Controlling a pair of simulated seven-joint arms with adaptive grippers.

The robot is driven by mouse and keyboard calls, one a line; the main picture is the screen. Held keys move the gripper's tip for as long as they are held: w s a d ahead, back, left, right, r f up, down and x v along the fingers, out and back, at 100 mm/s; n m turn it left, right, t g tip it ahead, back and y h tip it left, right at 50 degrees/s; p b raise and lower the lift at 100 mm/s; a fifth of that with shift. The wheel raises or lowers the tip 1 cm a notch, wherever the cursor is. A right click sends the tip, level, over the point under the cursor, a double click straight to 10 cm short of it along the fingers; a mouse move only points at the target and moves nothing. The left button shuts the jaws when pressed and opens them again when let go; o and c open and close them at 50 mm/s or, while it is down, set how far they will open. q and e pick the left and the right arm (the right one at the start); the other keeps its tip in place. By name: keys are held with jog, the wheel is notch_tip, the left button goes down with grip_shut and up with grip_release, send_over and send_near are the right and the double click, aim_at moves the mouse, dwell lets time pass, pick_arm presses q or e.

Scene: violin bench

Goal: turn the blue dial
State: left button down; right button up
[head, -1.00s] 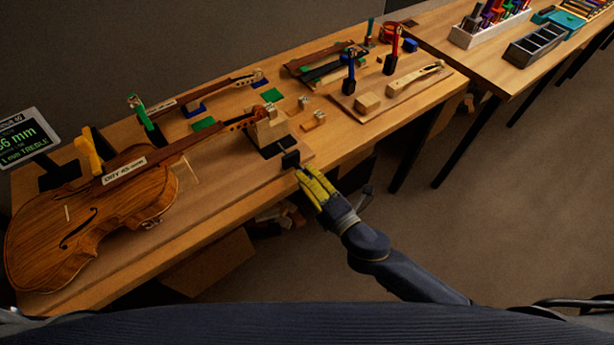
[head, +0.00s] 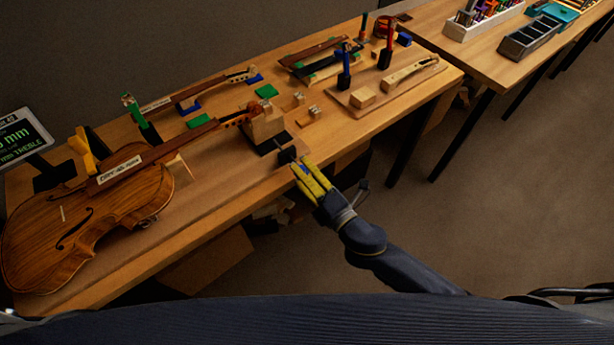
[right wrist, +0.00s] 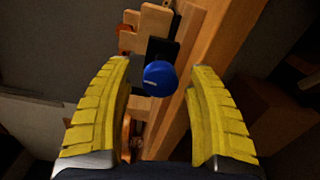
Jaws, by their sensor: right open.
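The blue dial (right wrist: 159,78) shows in the right wrist view as a round blue knob on a dark mount at the bench's front edge. In the head view I see only the dark mount (head: 287,155), and the blue face cannot be made out. My right gripper (head: 309,172) is just in front of that mount. In the right wrist view its two yellow fingers (right wrist: 160,92) are open, one on each side of the dial, with a gap on both sides. No contact with the dial shows. My left gripper is not in view.
A violin (head: 85,220) lies on the bench to the left, its scroll end by a wooden block (head: 266,126). A small display (head: 20,137) stands at the far left. Tools in dark stands (head: 344,78) are behind. The floor right of my arm is clear.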

jog(key=v, duration=1.2)
dwell(0.4)
jog(key=s+d+f+m+h, duration=0.1)
jog(key=s+d+f+m, duration=0.2)
jog(key=m, duration=0.6)
jog(key=w+a+r+m, duration=0.1)
jog(key=w+a+m, duration=0.2)
jog(key=w, duration=0.1)
jog(key=w+a+r+m, duration=0.1)
jog(key=w+a+m, duration=0.2)
jog(key=w, duration=0.1)
jog(key=w+a+r+m+y, duration=0.1)
jog(key=w+a+m, duration=0.2)
jog(key=w, duration=0.2)
jog(key=shift+a+m, duration=0.4)
